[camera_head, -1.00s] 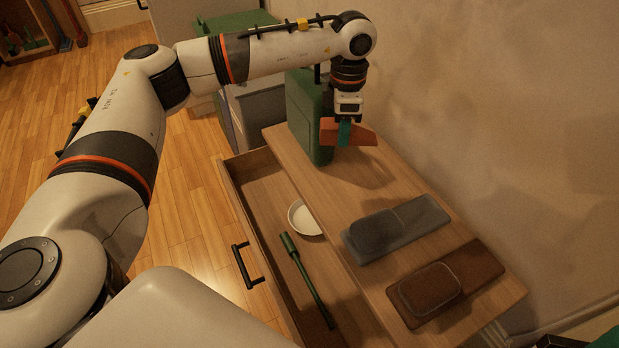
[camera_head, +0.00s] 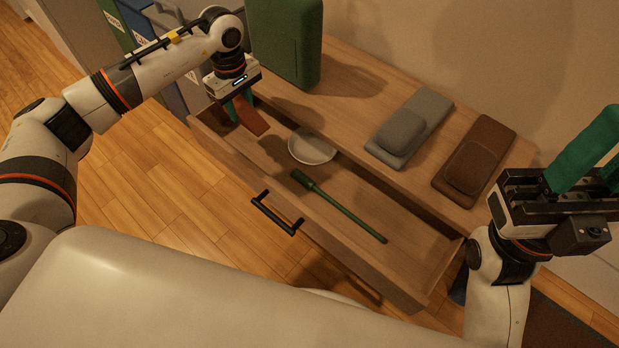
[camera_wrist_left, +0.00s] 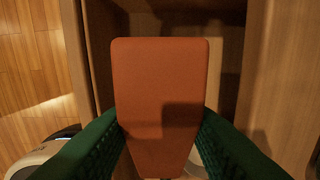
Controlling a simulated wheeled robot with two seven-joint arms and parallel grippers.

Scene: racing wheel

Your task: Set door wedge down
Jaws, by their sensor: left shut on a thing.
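The orange-red door wedge (camera_head: 252,118) is held in my left gripper (camera_head: 240,109), which is shut on it. The wedge is over the far left end of the open drawer (camera_head: 352,262); whether it touches the drawer floor is hard to tell. In the left wrist view the wedge (camera_wrist_left: 160,85) fills the middle, pinched between the two green fingers (camera_wrist_left: 160,135), with wooden drawer walls around it. My right gripper (camera_head: 590,170) is at the right edge, its green fingers partly cut off, away from the wedge.
The drawer also holds a white dish (camera_head: 312,148) and a dark green stick-like tool (camera_head: 340,208). On the cabinet top (camera_head: 345,125) are a green canister (camera_head: 287,40), a grey block (camera_head: 410,128) and a brown block (camera_head: 475,160). A black handle (camera_head: 277,214) juts from the drawer front.

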